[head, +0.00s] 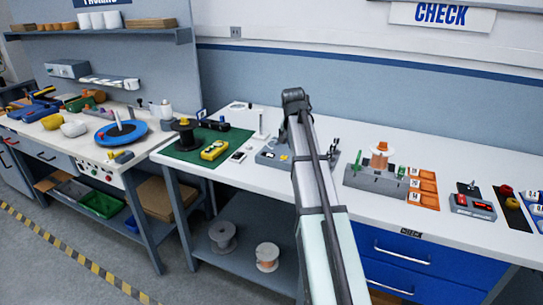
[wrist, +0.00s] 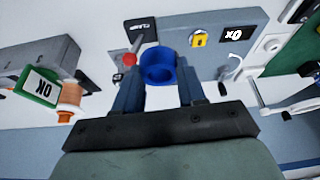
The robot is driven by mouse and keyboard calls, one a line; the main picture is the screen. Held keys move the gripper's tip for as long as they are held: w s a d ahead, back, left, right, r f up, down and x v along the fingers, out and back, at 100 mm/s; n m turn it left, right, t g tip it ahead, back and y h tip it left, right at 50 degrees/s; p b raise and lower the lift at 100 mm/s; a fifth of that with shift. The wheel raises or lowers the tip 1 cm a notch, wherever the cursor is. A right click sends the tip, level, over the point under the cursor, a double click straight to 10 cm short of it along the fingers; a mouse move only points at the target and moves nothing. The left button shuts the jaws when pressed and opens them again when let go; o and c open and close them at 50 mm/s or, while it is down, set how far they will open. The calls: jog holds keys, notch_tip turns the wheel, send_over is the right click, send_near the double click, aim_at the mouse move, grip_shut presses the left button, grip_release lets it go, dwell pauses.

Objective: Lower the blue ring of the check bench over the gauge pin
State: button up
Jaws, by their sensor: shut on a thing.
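The blue ring (wrist: 158,68) is between the two fingers of my gripper (wrist: 161,84) in the wrist view, and the gripper is shut on it. The ring's open bore shows. It is over or close to the edge of a grey fixture (wrist: 222,65) with a yellow part and a white label; its height above it is unclear. In the head view this grey fixture (head: 268,155) is partly behind my arm. I cannot make out the gauge pin; the ring or fingers may hide it. The ring and my fingertips are hidden in the head view.
A grey block (head: 376,180) with a copper spool (head: 380,157) stands to the right of my arm. A green mat (head: 187,147) with a black spool lies left.

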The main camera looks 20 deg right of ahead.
jog(key=s+d+m, duration=0.1)
jog(key=d+m, duration=0.1)
jog(key=d, duration=1)
jog(key=s+d+r+m+g+h, duration=0.1)
jog(key=s+d+m, duration=0.1)
jog(key=d, duration=1)
jog(key=s+d+r+m+g, duration=0.1)
jog(key=s+d+m, duration=0.1)
jog(key=d, duration=1)
jog(key=shift+s+r, duration=0.1)
jog(key=shift+r, duration=0.1)
jog(key=s+d+f+m+g, duration=0.1)
jog(key=s+d+m, duration=0.1)
jog(key=s+d, duration=0.5)
jog(key=s+d+f+m, duration=0.1)
jog(key=s+d+m, duration=0.1)
jog(key=s+d, duration=0.4)
jog(key=s+d+f+m+g, duration=0.1)
jog(key=s+d, duration=0.6)
jog(key=s, duration=0.7)
jog(key=shift+d+m+g, duration=0.3)
jog(key=shift+m, duration=0.6)
jog(key=shift+h, duration=0.3)
jog(key=shift+w+f, duration=0.1)
jog(key=shift+f, duration=2.2)
jog(key=shift+f, duration=2.4)
